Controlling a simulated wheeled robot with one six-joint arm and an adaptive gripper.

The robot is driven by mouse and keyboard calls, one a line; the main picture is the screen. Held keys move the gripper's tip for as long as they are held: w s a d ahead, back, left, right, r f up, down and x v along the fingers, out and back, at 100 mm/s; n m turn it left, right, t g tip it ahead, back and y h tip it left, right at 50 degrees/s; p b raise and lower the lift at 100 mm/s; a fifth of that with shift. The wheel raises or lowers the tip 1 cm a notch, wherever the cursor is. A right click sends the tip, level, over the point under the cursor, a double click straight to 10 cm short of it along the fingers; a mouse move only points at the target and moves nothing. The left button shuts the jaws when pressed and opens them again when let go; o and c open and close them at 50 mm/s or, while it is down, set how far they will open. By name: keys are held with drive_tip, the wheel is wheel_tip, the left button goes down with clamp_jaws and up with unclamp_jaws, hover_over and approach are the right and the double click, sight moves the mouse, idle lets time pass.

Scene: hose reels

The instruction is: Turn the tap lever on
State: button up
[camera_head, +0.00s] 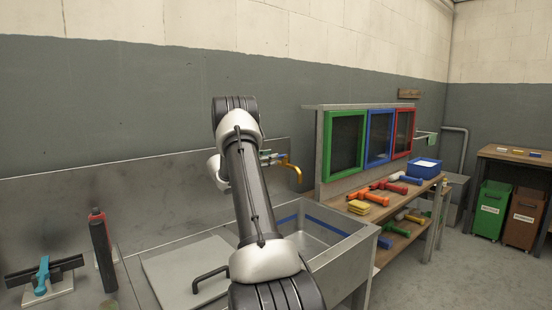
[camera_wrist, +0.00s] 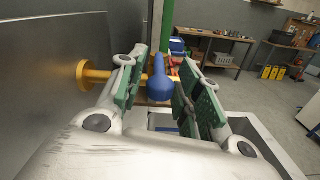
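The tap has a brass-yellow spout (camera_head: 294,171) that curves down over the sink basin. In the wrist view the tap's yellow wall fitting (camera_wrist: 92,76) is at the left, and its blue lever (camera_wrist: 160,84) stands in the middle. My gripper (camera_wrist: 164,70) has green-padded fingers set apart, one on each side of the lever. A gap shows between the pads, and no firm grip on the lever is visible. In the head view my arm hides most of the gripper and the tap body.
The metal sink (camera_head: 345,222) lies below the tap, with a steel backsplash (camera_head: 150,175) behind. A workbench (camera_head: 395,205) with coloured tools and framed panels stands to the right.

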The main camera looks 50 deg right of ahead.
drive_tip(key=shift+x, duration=1.95)
clamp_jaws()
